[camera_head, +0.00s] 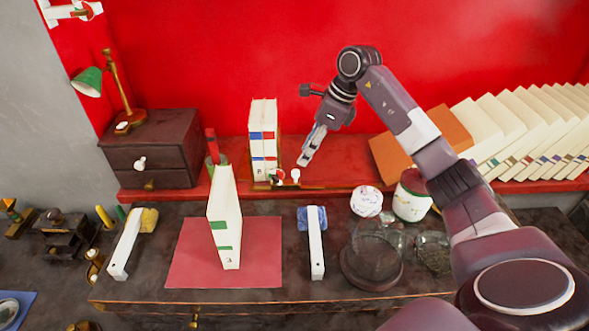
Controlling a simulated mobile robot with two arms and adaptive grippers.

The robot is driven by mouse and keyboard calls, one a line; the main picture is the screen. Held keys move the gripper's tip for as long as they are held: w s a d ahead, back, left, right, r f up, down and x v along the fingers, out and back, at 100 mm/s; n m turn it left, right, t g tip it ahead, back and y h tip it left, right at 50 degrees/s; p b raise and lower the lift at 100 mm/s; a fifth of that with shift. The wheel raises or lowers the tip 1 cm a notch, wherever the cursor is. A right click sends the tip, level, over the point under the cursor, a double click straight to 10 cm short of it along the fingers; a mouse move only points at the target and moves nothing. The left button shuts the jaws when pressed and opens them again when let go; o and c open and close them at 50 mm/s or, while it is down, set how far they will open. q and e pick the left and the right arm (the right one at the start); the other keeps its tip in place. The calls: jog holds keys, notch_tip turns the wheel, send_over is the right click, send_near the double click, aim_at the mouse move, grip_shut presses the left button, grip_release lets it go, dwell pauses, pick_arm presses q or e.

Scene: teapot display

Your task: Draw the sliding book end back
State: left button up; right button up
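A brass book end with white knobs (295,175) stands on the red shelf, at the right foot of a few upright cream books (262,130) with blue, red and green labels. My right gripper (304,160) reaches down from the right, its fingertips just above and right of the book end. I see its fingers nearly side-on, so their gap is unclear. Contact with the book end cannot be told. My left gripper is not in view.
A cream book (225,222) stands on a red mat (185,262) on the dark desk. A dark drawer box (150,155) is left on the shelf; leaning books (500,125) fill the right. Glass vessels (375,250) and a jar (411,205) stand in front.

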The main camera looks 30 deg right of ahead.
aim_at(296, 171)
jog(key=p+x, duration=0.1)
jog(key=x, duration=0.4)
jog(key=shift+s+a+f, duration=0.1)
jog(key=shift+a+f, duration=0.15)
jog(key=shift+f, duration=0.5)
jog(key=shift+c, duration=0.6)
grip_shut()
